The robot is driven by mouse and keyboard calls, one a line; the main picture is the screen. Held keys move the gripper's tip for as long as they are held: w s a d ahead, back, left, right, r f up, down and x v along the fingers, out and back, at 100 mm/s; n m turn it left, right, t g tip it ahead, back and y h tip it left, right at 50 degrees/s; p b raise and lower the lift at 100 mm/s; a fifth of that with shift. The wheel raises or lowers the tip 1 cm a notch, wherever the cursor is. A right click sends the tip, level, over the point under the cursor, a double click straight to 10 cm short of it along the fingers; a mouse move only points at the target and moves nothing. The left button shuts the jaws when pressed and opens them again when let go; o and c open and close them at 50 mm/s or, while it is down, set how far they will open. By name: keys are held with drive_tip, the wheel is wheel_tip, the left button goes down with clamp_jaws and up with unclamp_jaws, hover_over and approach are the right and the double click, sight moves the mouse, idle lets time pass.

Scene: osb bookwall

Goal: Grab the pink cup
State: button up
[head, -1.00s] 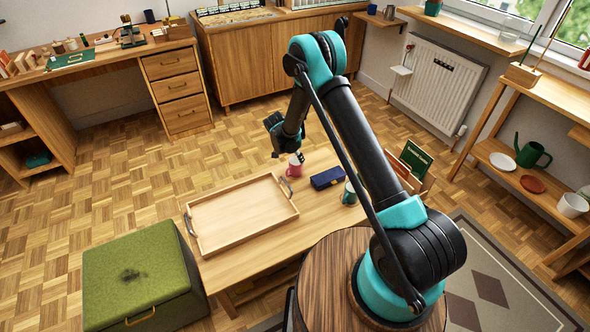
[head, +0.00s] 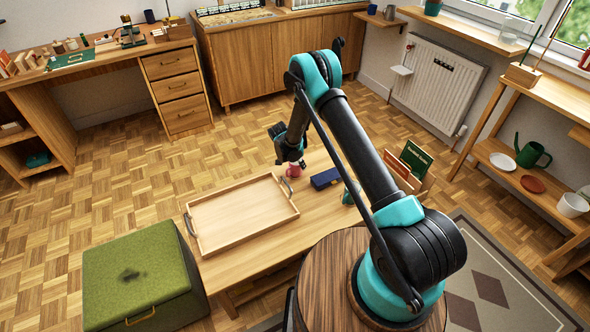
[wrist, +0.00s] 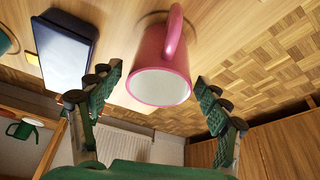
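The pink cup (head: 293,171) stands on the low wooden table (head: 243,253), beyond the right back corner of the tray. In the wrist view the pink cup (wrist: 163,62) is large, with its pale opening and its handle showing. My gripper (head: 291,162) is just above and behind the cup in the head view. In the wrist view my gripper (wrist: 160,95) is open, its green fingers spread to either side of the cup's rim, with nothing held. Whether the fingers touch the cup cannot be told.
A wooden tray (head: 202,236) lies left of the cup. A dark blue box (head: 325,178) lies close on the right, also in the wrist view (wrist: 62,55). A teal cup (head: 351,192) and a book holder (head: 408,170) stand farther right. A green storage box (head: 135,272) stands left.

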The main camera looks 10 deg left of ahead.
drive_tip(key=c, duration=1.1)
drive_tip(key=shift+r, duration=0.1)
